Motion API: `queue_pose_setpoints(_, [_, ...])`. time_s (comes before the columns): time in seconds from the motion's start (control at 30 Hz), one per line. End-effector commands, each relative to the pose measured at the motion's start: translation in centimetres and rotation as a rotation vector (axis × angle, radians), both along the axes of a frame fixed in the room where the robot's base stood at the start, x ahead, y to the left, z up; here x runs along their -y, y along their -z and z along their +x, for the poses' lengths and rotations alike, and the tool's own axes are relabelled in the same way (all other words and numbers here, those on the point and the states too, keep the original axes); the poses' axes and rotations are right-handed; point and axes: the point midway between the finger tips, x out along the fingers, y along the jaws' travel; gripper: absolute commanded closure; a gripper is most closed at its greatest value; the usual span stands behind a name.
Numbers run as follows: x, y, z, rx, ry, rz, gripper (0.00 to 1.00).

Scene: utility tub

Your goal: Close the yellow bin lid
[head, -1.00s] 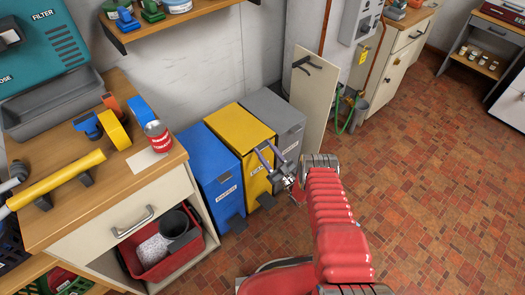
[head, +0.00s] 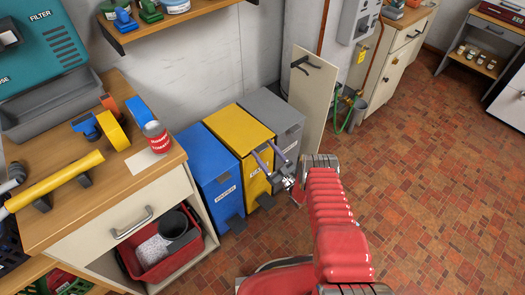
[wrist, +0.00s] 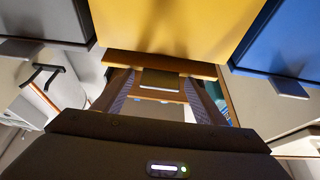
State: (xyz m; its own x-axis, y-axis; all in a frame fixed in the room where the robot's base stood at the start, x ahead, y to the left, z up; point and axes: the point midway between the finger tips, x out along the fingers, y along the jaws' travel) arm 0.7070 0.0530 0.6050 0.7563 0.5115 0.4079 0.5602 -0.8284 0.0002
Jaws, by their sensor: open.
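The yellow bin (head: 256,176) stands between a blue bin and a grey bin against the wall. Its yellow lid (head: 238,129) looks flat on top of the bin in the head view; whether a small gap is left under it I cannot tell. My gripper (head: 263,147) is open and empty at the upper front of the yellow bin. In the wrist view the yellow surface (wrist: 160,25) fills the top middle, and a dark tab at its edge (wrist: 162,82) lies between the spread fingers (wrist: 163,88). Contact is unclear.
The blue bin (head: 208,167) is close on the left and the grey bin (head: 275,113) close on the right. A leaning pale board (head: 312,95) stands beyond the grey bin. A wooden-topped cabinet (head: 165,188) is at left. The tiled floor (head: 430,190) at right is clear.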

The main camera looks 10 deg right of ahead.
Motion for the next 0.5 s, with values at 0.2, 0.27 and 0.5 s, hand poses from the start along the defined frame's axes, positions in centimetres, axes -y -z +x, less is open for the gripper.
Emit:
queue_pose_setpoints(0.2, [1.5, 1.3, -2.2, -0.003, 0.001, 0.001, 0.34])
queue_pose_setpoints(0.27, [2.1, 1.8, -3.0, -0.004, 0.002, 0.0, 0.34])
queue_pose_setpoints(0.5, [4.2, 3.5, -6.3, -0.002, 0.002, 0.001, 0.34])
